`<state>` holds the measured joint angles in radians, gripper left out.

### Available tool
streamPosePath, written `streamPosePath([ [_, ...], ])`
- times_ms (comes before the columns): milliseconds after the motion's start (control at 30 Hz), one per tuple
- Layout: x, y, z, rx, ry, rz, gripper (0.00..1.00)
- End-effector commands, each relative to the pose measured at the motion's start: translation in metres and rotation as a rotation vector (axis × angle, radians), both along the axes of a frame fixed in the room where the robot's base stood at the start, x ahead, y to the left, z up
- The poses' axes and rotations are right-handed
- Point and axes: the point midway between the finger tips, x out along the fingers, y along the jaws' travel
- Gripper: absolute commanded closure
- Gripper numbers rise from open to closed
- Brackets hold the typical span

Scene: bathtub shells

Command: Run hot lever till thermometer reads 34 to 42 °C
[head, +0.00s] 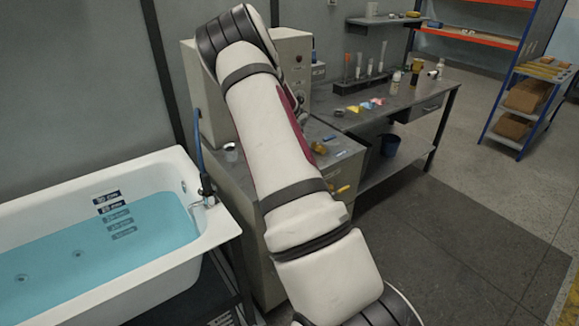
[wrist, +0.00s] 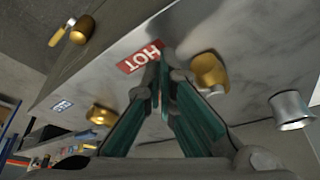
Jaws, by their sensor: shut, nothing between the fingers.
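In the wrist view, the red HOT label (wrist: 140,56) lies on a grey worktop. A brass lever (wrist: 210,72), which I take for the hot lever, stands beside that label. My gripper (wrist: 163,68) is shut and empty, its fingertips between the label and this lever; I cannot tell whether they touch the lever. A second brass lever (wrist: 101,115) stands near a blue label (wrist: 62,106) too small to read. In the head view my arm hides my gripper and the HOT label. I cannot make out a thermometer reading in either view.
A white bathtub (head: 217,229) with blue water (head: 155,235) stands at the left. A dark fitting with a blue hose (head: 198,155) is at its corner. A metal cup (wrist: 290,110) is right of my fingers. Another brass fitting (wrist: 82,28) projects at the worktop's edge.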

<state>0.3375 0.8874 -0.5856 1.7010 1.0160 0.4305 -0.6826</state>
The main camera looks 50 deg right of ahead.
Motion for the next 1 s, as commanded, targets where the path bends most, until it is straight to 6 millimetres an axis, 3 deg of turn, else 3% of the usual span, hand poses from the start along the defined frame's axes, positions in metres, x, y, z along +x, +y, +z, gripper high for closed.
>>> streamPosePath([
  [600, 0.014, -0.040, -0.001, -0.003, -0.001, 0.509, 1.00],
  [1000, 0.021, -0.046, -0.001, 0.000, 0.001, 0.646, 1.00],
])
